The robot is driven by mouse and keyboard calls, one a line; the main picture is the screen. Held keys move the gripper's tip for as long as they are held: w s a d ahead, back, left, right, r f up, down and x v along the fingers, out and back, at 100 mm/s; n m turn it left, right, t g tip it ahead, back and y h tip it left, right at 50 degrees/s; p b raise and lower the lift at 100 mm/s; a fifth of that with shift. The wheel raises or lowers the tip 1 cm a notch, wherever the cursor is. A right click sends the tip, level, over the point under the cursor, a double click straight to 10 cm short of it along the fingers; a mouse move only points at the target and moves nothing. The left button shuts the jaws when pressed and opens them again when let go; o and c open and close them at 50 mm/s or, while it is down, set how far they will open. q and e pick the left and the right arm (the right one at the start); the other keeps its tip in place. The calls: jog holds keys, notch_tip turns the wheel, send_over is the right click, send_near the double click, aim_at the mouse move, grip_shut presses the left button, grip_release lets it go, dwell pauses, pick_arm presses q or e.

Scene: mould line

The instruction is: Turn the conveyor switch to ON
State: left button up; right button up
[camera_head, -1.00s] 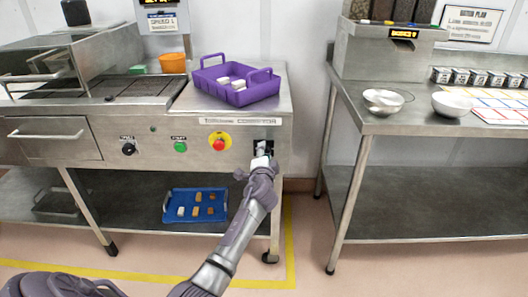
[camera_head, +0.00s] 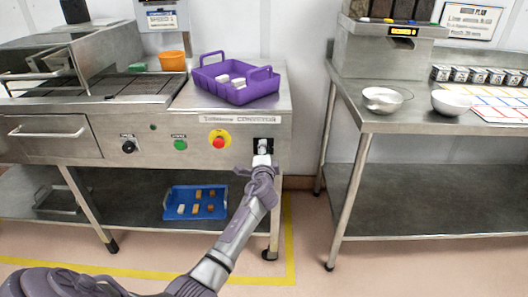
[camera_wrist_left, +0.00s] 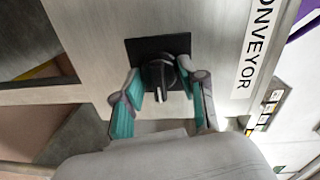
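The conveyor switch (camera_head: 264,142) is a black knob on a black square plate at the right end of the steel machine's front, below the CONVEYOR label (camera_head: 238,119). In the left wrist view, the knob (camera_wrist_left: 158,76) has a pale pointer line and sits between my gripper's fingers. My left gripper (camera_wrist_left: 162,88) is open, with a teal-padded finger on each side of the knob. I cannot tell whether the pads touch it. In the head view, the left gripper (camera_head: 263,151) partly hides the switch. My right gripper is not in view.
Left of the switch are a red button (camera_head: 219,141) on yellow, a green button (camera_head: 180,145) and a black dial (camera_head: 128,147). A purple crate (camera_head: 238,91) stands on the machine top. A blue tray (camera_head: 195,203) lies on the lower shelf. A steel table (camera_head: 350,128) stands at right.

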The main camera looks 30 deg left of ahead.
pick_arm(q)
jog(key=o, duration=0.3)
jog(key=v, duration=1.2)
